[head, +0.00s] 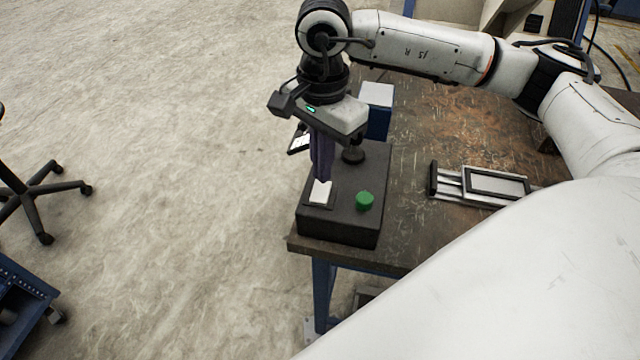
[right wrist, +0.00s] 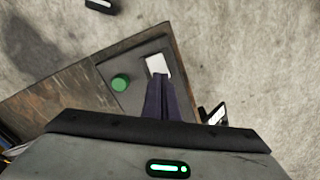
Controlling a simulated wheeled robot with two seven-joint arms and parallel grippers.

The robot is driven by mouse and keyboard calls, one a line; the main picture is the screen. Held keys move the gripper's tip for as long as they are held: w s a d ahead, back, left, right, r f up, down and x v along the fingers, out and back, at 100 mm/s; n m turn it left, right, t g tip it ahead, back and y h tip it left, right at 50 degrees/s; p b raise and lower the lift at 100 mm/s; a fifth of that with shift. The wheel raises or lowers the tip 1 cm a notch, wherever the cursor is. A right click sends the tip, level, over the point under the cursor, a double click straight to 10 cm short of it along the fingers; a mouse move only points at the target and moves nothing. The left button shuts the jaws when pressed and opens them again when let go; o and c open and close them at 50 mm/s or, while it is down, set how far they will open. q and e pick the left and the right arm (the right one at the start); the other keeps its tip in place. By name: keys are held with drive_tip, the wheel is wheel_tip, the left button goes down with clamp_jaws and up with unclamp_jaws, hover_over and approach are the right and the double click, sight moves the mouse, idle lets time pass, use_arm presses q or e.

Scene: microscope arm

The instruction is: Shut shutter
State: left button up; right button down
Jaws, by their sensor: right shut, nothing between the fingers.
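A dark box (head: 345,225) sits at the table's near left corner. On its top are a white switch-like piece (head: 320,192) on a small dark plate, a green round knob (head: 365,200) and a black knob (head: 353,155). My right gripper (head: 321,178) points down, shut and empty, with its tips at the white piece; I cannot tell if they touch it. In the right wrist view the tips (right wrist: 160,82) overlap the near edge of the white piece (right wrist: 157,65), with the green knob (right wrist: 120,82) to their left. I cannot tell which part is the shutter. My left gripper is not in view.
A metal slide with a framed plate (head: 485,186) lies on the table (head: 420,125) to the right. A blue box with a white top (head: 377,110) stands behind the dark box. A small device with a white face (head: 299,143) is at the left edge.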

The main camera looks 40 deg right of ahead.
drive_tip(key=shift+f+b, duration=1.1)
drive_tip(key=shift+f, duration=0.1)
idle(0.9)
drive_tip(key=shift+r, duration=0.1)
wheel_tip(320, 180, up, 7)
drive_tip(key=p, duration=0.4)
idle(0.4)
idle(0.4)
